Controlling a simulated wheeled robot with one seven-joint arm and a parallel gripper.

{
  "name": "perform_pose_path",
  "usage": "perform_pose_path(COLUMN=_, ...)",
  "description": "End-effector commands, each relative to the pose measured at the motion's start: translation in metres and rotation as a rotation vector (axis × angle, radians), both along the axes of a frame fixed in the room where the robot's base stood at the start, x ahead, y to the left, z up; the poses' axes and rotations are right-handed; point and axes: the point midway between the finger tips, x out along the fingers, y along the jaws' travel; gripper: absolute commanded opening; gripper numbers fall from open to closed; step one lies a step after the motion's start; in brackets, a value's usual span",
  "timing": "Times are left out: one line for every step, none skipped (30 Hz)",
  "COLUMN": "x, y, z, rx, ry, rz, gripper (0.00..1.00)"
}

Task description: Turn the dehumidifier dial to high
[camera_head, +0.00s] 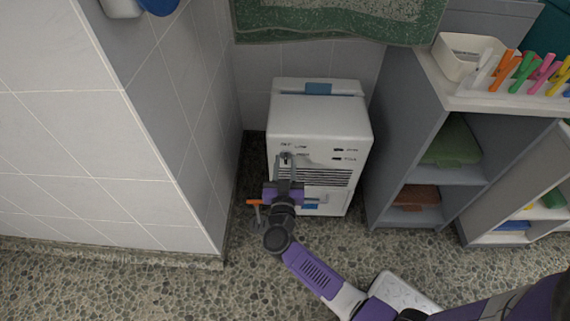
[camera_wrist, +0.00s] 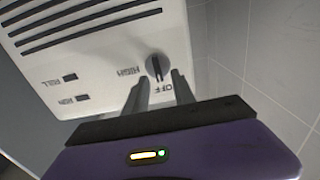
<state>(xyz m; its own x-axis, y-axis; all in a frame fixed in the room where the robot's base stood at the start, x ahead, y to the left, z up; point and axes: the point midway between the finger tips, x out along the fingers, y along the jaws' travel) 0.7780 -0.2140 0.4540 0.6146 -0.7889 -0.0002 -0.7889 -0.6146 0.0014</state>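The dehumidifier (camera_head: 320,118) is a white box standing on the floor against the tiled wall. Its dial (camera_wrist: 157,67) is a small dark round knob with a raised ridge, beside the printed words OFF and HIGH in the wrist view. The ridge runs roughly up and down in that view; which end is the pointer I cannot tell. My gripper (camera_wrist: 160,79) is open, its two fingertips apart on either side of the dial's near edge. Contact with the dial is not clear. In the head view my gripper (camera_head: 290,158) covers much of the dial.
Dark vent slots (camera_wrist: 80,22) and two small marked indicators lie beside the dial. A grey shelf unit (camera_head: 392,140) stands close at right, with a white bin (camera_head: 462,68) on top. A tiled wall corner (camera_head: 165,100) stands at left. A green mat (camera_head: 335,18) hangs above.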

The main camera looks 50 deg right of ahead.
Motion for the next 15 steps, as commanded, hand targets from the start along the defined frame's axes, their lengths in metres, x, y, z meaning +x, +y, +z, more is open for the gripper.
perform_pose_path(x=0.0022, y=-0.0031, z=-0.0005, rx=0.0, ry=-0.001, rz=-0.001, gripper=0.31)
perform_pose_path(x=0.003, y=-0.0041, z=-0.0002, rx=0.0, ry=-0.001, rz=-0.001, gripper=0.31)
perform_pose_path(x=0.0038, y=-0.005, z=0.0, rx=0.0, ry=-0.001, rz=0.0, gripper=0.31)
perform_pose_path(x=0.0042, y=-0.0055, z=0.0001, rx=0.001, ry=-0.001, rz=0.0, gripper=0.31)
perform_pose_path(x=0.0044, y=-0.0057, z=0.0002, rx=0.001, ry=-0.001, rz=0.0, gripper=0.31)
perform_pose_path(x=0.0045, y=-0.0058, z=0.0004, rx=0.001, ry=-0.001, rz=0.0, gripper=0.31)
perform_pose_path(x=0.0045, y=-0.0058, z=0.0005, rx=0.001, ry=-0.001, rz=0.001, gripper=0.31)
perform_pose_path(x=0.0045, y=-0.0058, z=0.0005, rx=0.001, ry=-0.001, rz=0.001, gripper=0.31)
perform_pose_path(x=0.0044, y=-0.0057, z=0.0005, rx=0.001, ry=-0.001, rz=0.001, gripper=0.31)
perform_pose_path(x=0.0044, y=-0.0056, z=0.0006, rx=0.001, ry=-0.001, rz=0.001, gripper=0.31)
perform_pose_path(x=0.0044, y=-0.0056, z=0.0005, rx=0.001, ry=-0.001, rz=0.001, gripper=0.31)
perform_pose_path(x=0.0043, y=-0.0055, z=0.0005, rx=0.001, ry=-0.001, rz=0.001, gripper=0.23)
perform_pose_path(x=0.0043, y=-0.0055, z=0.0005, rx=0.001, ry=-0.001, rz=0.001, gripper=0.17)
perform_pose_path(x=0.0044, y=-0.0055, z=0.0006, rx=0.001, ry=-0.001, rz=0.001, gripper=0.11)
perform_pose_path(x=0.0043, y=-0.0054, z=0.0005, rx=0.001, ry=-0.001, rz=0.001, gripper=0.03)
